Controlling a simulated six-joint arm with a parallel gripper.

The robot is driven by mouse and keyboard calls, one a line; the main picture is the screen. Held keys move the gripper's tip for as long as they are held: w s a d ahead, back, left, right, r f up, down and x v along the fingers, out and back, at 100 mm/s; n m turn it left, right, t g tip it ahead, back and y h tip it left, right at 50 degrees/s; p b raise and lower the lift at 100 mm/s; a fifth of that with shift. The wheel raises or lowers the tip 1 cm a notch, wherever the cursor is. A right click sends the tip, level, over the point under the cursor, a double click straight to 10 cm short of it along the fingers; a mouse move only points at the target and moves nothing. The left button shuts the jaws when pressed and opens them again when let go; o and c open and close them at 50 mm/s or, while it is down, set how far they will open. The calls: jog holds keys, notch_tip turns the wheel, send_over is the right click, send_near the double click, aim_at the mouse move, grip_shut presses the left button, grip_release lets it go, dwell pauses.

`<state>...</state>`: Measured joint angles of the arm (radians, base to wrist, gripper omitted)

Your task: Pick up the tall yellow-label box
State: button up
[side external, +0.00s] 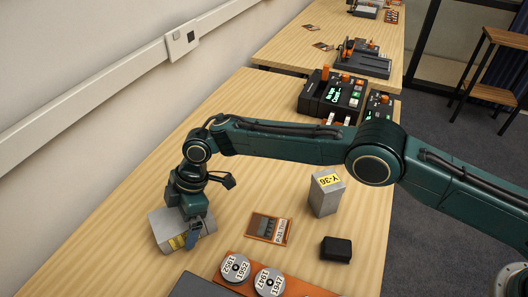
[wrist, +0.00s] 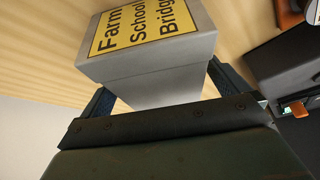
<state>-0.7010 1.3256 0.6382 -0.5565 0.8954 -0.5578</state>
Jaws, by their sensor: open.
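A grey box (side external: 168,233) with a yellow label on its side sits at the left of the table, under my gripper (side external: 190,236). In the wrist view the same grey box (wrist: 160,92) shows a yellow label (wrist: 135,27) with black words, partly cut off at the top. My gripper is open, with one finger on each side of the box's near end. I cannot tell whether either finger touches it. A second grey box (side external: 326,199) stands upright further right, with a yellow label reading "Y-36" on top; my gripper is well away from it.
A framed card (side external: 268,229) lies between the boxes. A small black block (side external: 336,249) is in front of the upright box. An orange rack with round reels (side external: 236,268) is at the front. A dark device (side external: 334,96) stands behind; a wall borders the left.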

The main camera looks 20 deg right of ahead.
dwell(0.5)
jog(key=c, duration=1.2)
jog(key=shift+r, duration=0.1)
jog(key=shift+r, duration=4.9)
